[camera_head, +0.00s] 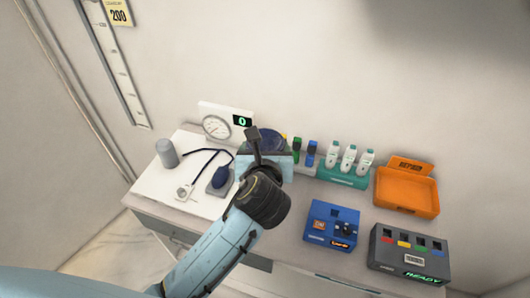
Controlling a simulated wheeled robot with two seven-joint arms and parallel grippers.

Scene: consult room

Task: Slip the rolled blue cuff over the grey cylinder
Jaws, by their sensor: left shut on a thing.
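The grey cylinder (168,153) stands upright at the left end of the white table, with nothing around it. The rolled blue cuff (271,138) is a dark blue round shape behind my left gripper, which hides part of it. My left gripper (253,134) is shut on the cuff, to the right of the cylinder and well apart from it. The cuff's exact tilt and its opening cannot be made out. My right gripper is not in view.
A gauge panel (215,126) reading 0 stands behind. A dark blue bulb (221,177) and tubing lie between cylinder and gripper. To the right are a green bottle rack (343,179), an orange tray (407,200), a blue box (331,225) and a grey READY box (410,253).

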